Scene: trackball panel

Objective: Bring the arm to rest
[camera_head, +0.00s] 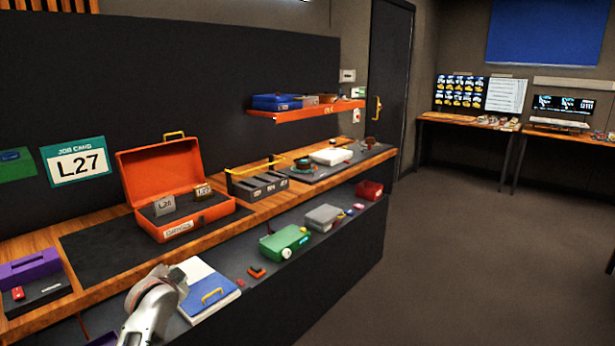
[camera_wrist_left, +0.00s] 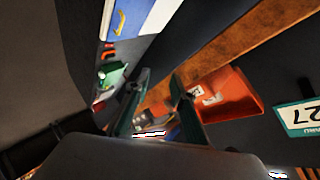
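In the head view a pale grey link of my arm (camera_head: 152,302) rises from the bottom edge, left of centre, in front of the bench. No gripper fingers show there. In the left wrist view my left gripper (camera_wrist_left: 159,77) has its two dark fingers apart, with nothing visible between them. The orange toolbox (camera_wrist_left: 230,97) and the bench edge lie beyond the fingers, and the picture is turned on its side. My right gripper is in neither view.
The open orange toolbox (camera_head: 170,190) stands on the wooden bench. A blue and white binder-like item (camera_head: 208,292) lies on the lower shelf beside my arm. A green case (camera_head: 286,242) and grey box (camera_head: 323,217) sit farther along. The floor (camera_head: 450,260) at right is clear.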

